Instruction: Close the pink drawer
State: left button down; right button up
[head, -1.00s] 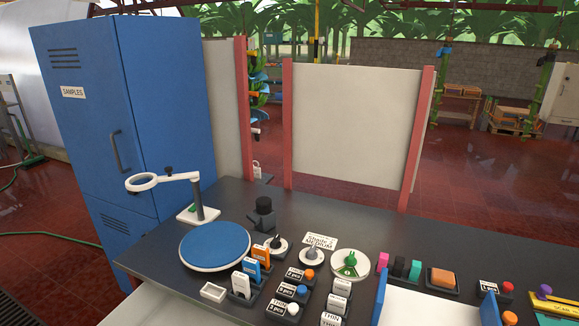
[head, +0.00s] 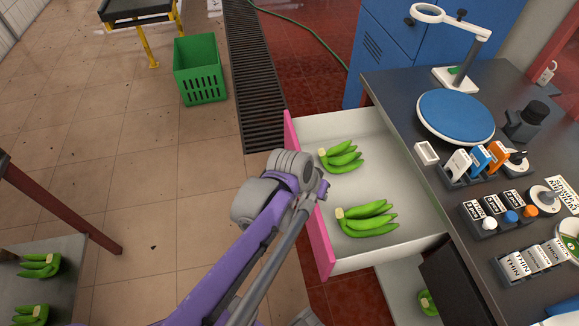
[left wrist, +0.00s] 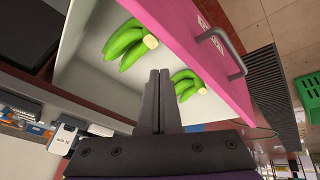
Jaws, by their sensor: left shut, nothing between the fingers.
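The pink drawer stands open, its white inside showing in the head view, with its pink front (head: 319,244) away from the dark workbench. Two green banana bunches lie in it, one nearer the cabinet (head: 341,157) and one lower (head: 366,218). My left gripper (head: 322,187) is near the top edge of the pink front, partly hidden by its own wrist. In the left wrist view its fingers (left wrist: 158,98) are shut and empty, with the drawer inside behind them. The pink front (left wrist: 195,32) and its grey handle (left wrist: 235,58) show there too. My right gripper is not in view.
The workbench top (head: 392,88) carries a blue disc (head: 455,117), a magnifier stand and several labelled blocks. A green crate (head: 200,70) and a floor grate (head: 255,80) lie left of the drawer. A shelf with bananas (head: 45,285) is at lower left. Tiled floor between is free.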

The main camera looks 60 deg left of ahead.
pick_arm(q)
jog(key=s+a+f+n+t+y+b, duration=0.1)
jog(key=s+a+f+n+b, duration=0.2)
jog(key=a, duration=0.8)
jog(key=s+a+f+n+t+y+b, duration=0.1)
jog(key=a+f+n+b, duration=0.25)
jog(key=a, duration=0.75)
jog(key=w+f+b, duration=0.4)
jog(key=w+f, duration=0.3)
jog(key=w, duration=0.2)
jog(key=shift+w+a+f+b, duration=0.15)
jog(key=shift+a+f+b, duration=0.1)
jog(key=shift+f+b, duration=0.1)
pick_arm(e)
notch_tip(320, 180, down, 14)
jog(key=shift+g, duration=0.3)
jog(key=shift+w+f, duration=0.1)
